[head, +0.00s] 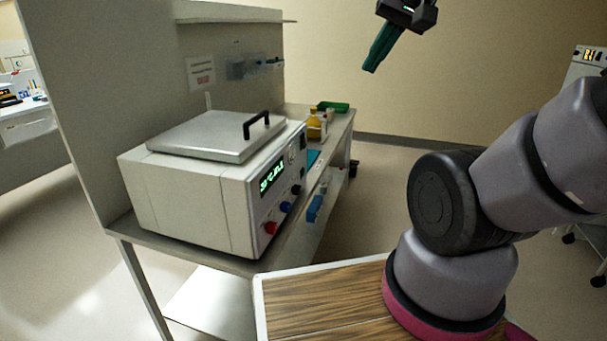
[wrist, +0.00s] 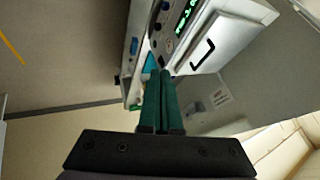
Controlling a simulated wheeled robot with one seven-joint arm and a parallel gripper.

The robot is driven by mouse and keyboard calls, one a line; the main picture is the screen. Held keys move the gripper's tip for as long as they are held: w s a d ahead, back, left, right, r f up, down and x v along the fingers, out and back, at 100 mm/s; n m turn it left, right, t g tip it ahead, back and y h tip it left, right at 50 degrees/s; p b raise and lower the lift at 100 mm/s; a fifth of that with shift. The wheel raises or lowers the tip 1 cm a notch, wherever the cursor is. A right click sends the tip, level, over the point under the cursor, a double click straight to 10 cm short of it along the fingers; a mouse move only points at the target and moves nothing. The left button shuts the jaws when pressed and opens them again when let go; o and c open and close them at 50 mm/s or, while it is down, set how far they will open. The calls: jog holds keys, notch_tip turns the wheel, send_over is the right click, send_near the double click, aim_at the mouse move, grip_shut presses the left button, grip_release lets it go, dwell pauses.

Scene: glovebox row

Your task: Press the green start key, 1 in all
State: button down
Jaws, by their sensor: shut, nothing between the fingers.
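A white bench-top instrument (head: 190,195) with a grey lid and black handle stands on the bench. Its front panel has a lit green display (head: 271,175) and a red knob (head: 271,227), a blue knob (head: 285,207) and a black knob (head: 296,190). I cannot make out a green start key on it. My gripper (head: 371,68) has green fingers, shut and empty, high in the air right of the instrument and apart from it. In the wrist view, my gripper (wrist: 159,73) points toward the instrument (wrist: 222,30), whose display (wrist: 186,17) shows at the top.
A grey partition stands behind the instrument, with a paper sign (head: 201,73) and a shelf (head: 235,12) above. Bottles (head: 314,124) and a green tray (head: 333,106) sit at the bench's far end.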

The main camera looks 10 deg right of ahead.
aim_at(303, 173)
jog(key=w+d+f+n+t+h, duration=0.1)
jog(key=w+d+f, duration=0.15)
jog(key=w, duration=0.75)
jog(key=w+d+f+n+h, duration=0.2)
jog(key=w+d, duration=0.2)
jog(key=w, duration=0.5)
jog(key=w+d+f+n+t, duration=0.2)
jog(key=w+d+f+n, duration=0.15)
jog(key=w+f, duration=0.95)
jog(key=w+f+n+t+y, duration=0.2)
jog(key=w+f+n, duration=0.35)
jog(key=f, duration=0.75)
notch_tip(303, 173, down, 15)
jog(key=a+n+t+y, duration=0.1)
jog(key=a+y, duration=0.1)
jog(key=y, duration=0.1)
jog(key=shift+s+a+f+t, duration=0.2)
jog(key=shift+s+a+t, duration=0.1)
jog(key=shift+t, duration=0.1)
jog(key=w+a, duration=0.4)
jog(key=a, duration=0.3)
jog(key=shift+w+a, duration=0.25)
jog(key=shift+a, duration=0.1)
jog(key=shift+a, duration=0.1)
jog(key=shift+w+a, duration=0.15)
jog(key=shift+a, duration=0.1)
